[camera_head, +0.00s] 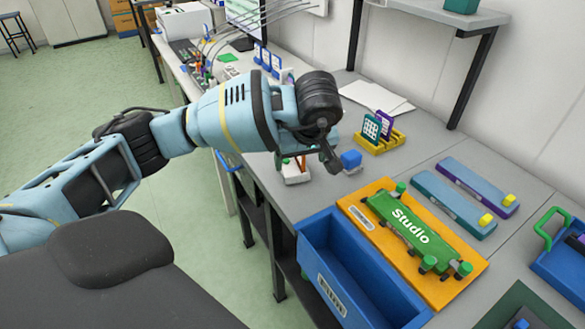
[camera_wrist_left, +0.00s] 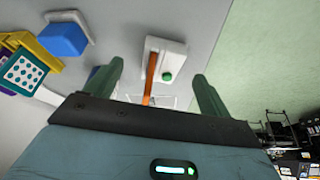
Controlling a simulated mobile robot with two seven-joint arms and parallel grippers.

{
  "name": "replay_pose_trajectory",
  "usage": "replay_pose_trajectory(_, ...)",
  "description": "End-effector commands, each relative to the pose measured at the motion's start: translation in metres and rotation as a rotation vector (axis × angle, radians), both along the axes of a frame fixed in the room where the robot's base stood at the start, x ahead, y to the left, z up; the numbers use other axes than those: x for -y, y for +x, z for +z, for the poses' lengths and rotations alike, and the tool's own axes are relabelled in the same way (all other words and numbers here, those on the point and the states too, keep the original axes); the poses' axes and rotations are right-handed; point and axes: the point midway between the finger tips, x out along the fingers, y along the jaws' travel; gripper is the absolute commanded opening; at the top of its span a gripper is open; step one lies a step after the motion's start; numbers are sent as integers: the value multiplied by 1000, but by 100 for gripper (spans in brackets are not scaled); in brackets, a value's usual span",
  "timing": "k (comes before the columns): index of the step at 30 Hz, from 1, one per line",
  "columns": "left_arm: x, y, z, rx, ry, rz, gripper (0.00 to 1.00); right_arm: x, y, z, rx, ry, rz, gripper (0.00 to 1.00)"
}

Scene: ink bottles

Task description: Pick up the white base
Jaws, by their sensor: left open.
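The white base (camera_head: 296,177) is a small block on the grey table near its left edge, with an orange-brown stick and a green part on it. It also shows in the left wrist view (camera_wrist_left: 158,46), beyond and between the two fingers, with a green round knob and the stick. My left gripper (camera_head: 327,160) is above the table, just right of the white base in the head view, pointing down. In the left wrist view (camera_wrist_left: 158,78) its fingers are apart with nothing gripped. Part of the white base is hidden behind the gripper in the head view.
A blue block (camera_head: 351,158) on a pale base stands close to the right of my gripper. A yellow rack (camera_head: 380,143) with cards is behind it. A blue bin (camera_head: 325,262) and an orange board (camera_head: 458,288) with a green "Studio" piece (camera_head: 409,232) lie in front.

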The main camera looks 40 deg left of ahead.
Motion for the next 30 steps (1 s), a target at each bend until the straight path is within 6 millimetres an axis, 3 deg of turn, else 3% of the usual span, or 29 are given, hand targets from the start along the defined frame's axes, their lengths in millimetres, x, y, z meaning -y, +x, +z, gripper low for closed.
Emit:
replay_pose_trajectory(11, -19, 7, -42, -2, -1, 2, 82, 0, 4, 4, 9, 0, 0, 79)
replay_pose_trajectory(20, -20, 9, -46, -1, 0, 0, 82, 0, 5, 4, 12, 1, -1, 79)
replay_pose_trajectory(30, -20, 9, -46, -1, -1, 0, 39, 0, 5, 4, 12, 1, -1, 79)
